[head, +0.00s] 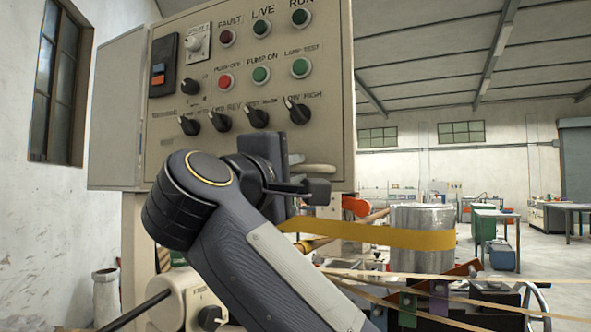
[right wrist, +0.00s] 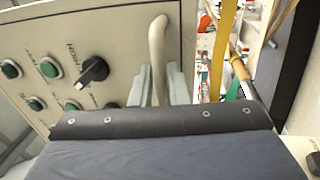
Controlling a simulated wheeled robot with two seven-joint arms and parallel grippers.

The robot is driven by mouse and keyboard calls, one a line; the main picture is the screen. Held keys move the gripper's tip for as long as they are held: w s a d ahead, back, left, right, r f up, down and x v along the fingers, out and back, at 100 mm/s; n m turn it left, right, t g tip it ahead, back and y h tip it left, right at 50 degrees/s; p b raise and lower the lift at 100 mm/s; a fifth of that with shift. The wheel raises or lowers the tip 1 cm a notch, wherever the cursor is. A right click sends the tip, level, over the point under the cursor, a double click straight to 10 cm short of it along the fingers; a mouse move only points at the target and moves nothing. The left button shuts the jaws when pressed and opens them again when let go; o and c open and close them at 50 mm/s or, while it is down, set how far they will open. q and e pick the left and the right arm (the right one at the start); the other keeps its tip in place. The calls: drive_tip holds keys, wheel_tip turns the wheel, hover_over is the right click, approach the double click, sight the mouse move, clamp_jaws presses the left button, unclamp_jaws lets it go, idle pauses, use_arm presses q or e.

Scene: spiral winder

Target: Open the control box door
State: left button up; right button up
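The control box (head: 120,110) is a beige cabinet in the upper left of the head view. Its front door (head: 330,70) carries buttons and black knobs, and I see no clear gap at its edge. A pale bar handle (head: 318,169) sits near the door's lower right. My right gripper (head: 304,174) is at the handle. In the right wrist view the handle (right wrist: 157,45) runs between the two grey fingers of my right gripper (right wrist: 160,85), which look closed against its sides. The dark gripper body hides part of the lower panel. My left gripper is not in view.
A yellow band (head: 390,236) runs around a shiny metal cylinder (head: 423,260) just right of the box. Stretched pale strands and coloured clamps lie low at the right. Workbenches (head: 490,220) stand far back, with open floor between.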

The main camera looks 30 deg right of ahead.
drive_tip(key=v, duration=0.7)
drive_tip(key=shift+s+a+b, duration=0.2)
drive_tip(key=shift+a+b, duration=0.15)
